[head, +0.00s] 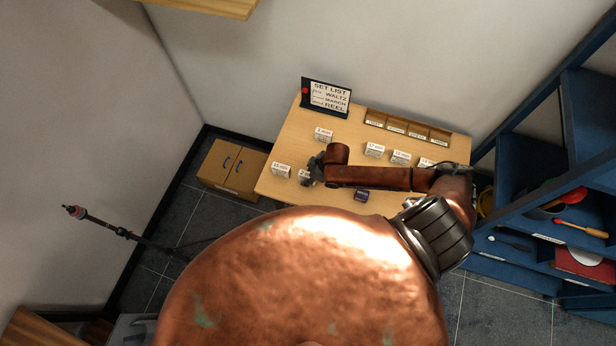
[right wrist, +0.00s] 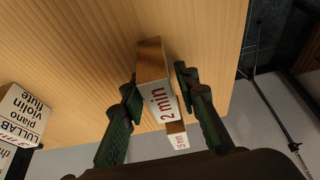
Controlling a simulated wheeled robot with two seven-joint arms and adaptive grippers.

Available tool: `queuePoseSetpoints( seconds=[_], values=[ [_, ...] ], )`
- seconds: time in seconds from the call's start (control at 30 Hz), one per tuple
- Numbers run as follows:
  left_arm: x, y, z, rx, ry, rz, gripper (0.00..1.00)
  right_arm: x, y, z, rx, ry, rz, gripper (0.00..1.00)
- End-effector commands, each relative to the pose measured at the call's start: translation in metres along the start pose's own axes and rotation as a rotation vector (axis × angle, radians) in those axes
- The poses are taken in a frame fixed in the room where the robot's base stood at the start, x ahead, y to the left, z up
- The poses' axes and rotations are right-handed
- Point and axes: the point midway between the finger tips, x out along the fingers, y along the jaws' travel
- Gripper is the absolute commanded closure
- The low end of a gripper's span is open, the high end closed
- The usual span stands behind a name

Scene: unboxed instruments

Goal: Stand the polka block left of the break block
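Several small white-faced wooden blocks stand on the table (head: 292,143). I cannot make out which is the polka block or the break block. My right gripper (head: 315,171) is over the table's front left part, at a block (head: 304,175) it partly hides. In the right wrist view, the open fingers of this gripper (right wrist: 160,103) stand on either side of a block marked "2 min" (right wrist: 158,95); I see no clear grip on it. Another block (right wrist: 177,138), its number hard to read, is just beyond. My left gripper is not in view.
A block (head: 281,170) stands to the left, one (head: 323,136) behind, others (head: 375,150) to the right. A set list board (head: 328,97) and a compartment tray (head: 408,128) are at the back. A purple object (head: 361,195) lies near the front. Blue shelves (head: 520,165) stand right.

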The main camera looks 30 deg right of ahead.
Motion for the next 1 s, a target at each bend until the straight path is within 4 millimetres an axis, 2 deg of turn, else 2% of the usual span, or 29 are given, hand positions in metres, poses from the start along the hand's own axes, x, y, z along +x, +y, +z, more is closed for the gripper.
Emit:
queuePoseSetpoints(
  seconds=[0.1, 0.47, 0.57, 0.8, 1.0],
  values=[
    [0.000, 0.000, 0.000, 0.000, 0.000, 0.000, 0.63, 0.000, 0.000, 0.000, 0.000, 0.000, 0.000, 0.63],
    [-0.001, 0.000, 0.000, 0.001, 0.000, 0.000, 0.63, -0.007, 0.001, -0.001, 0.000, 0.000, 0.001, 0.63],
    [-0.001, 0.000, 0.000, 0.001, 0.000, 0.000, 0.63, -0.021, 0.001, -0.001, -0.002, 0.001, 0.002, 0.63],
    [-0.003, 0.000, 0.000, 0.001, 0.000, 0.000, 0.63, -0.071, 0.001, 0.000, -0.002, -0.001, 0.003, 0.63],
    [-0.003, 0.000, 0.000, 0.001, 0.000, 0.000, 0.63, -0.106, 0.001, -0.001, 0.000, 0.000, 0.002, 0.63]
  ],
)
